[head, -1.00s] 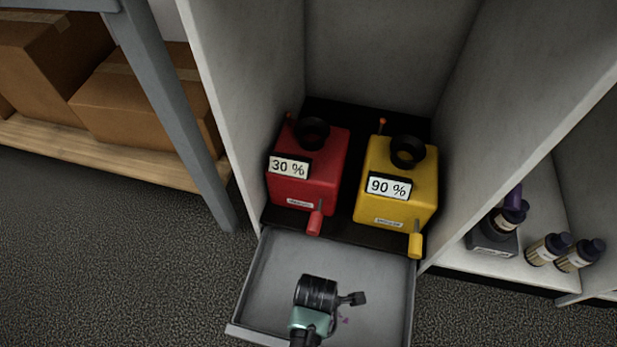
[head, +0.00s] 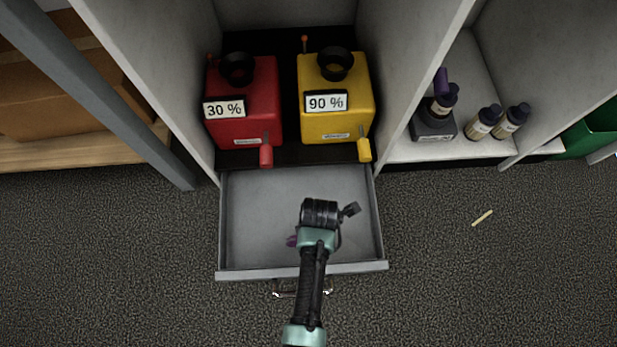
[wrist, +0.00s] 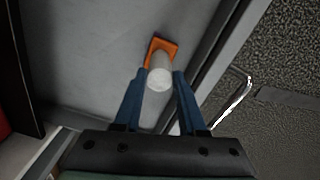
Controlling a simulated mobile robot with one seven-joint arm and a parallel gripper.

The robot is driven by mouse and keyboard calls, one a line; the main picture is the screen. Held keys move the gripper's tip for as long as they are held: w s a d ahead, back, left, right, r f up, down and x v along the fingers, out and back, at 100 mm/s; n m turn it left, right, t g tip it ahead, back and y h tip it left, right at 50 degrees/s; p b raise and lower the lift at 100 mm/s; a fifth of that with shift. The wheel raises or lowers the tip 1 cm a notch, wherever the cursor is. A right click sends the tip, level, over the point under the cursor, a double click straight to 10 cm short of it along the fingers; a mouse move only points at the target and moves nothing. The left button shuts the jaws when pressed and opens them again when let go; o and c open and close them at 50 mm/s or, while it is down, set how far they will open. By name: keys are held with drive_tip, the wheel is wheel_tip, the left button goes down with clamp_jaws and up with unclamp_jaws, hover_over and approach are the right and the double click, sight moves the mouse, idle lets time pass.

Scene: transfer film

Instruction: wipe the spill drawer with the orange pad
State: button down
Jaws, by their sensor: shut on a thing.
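The spill drawer (head: 255,205) is pulled open, a shallow grey tray below two dispensers; its floor also shows in the wrist view (wrist: 95,50). A purple spill patch (head: 291,241) shows on it just left of my arm, near the front wall. The orange pad (wrist: 170,45) has a pale round handle (wrist: 160,78). My gripper (wrist: 159,76) is shut on this handle, with blue fingers on both sides. The pad is over the drawer floor; I cannot tell whether it touches. In the head view my wrist hides the fingers and pad.
A red dispenser marked 30 % (head: 243,105) and a yellow one marked 90 % (head: 338,105) stand behind the drawer. Their taps overhang its back. The drawer handle (head: 300,292) juts out in front. Several bottles (head: 482,124) stand on the right shelf. A yellowish stick (head: 482,217) lies on the floor.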

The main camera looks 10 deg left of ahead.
drive_tip(key=d, duration=0.2)
drive_tip(key=d+p, duration=0.1)
drive_tip(key=d, duration=0.1)
drive_tip(key=shift+w+r, duration=0.1)
drive_tip(key=shift+w, duration=0.3)
drive_tip(key=shift+p, duration=0.3)
drive_tip(key=shift+s+a+p, duration=0.25)
drive_tip(key=shift+a+p, duration=0.05)
drive_tip(key=shift+a, duration=0.7)
drive_tip(key=shift+s+a+p, duration=0.25)
drive_tip(key=shift+a+p, duration=0.05)
drive_tip(key=shift+a, duration=0.65)
drive_tip(key=s+a+p, duration=0.2)
drive_tip(key=a, duration=0.5)
wheel_tip(320, 180, up, 6)
drive_tip(key=p, duration=0.6)
drive_tip(key=shift+p, duration=0.3)
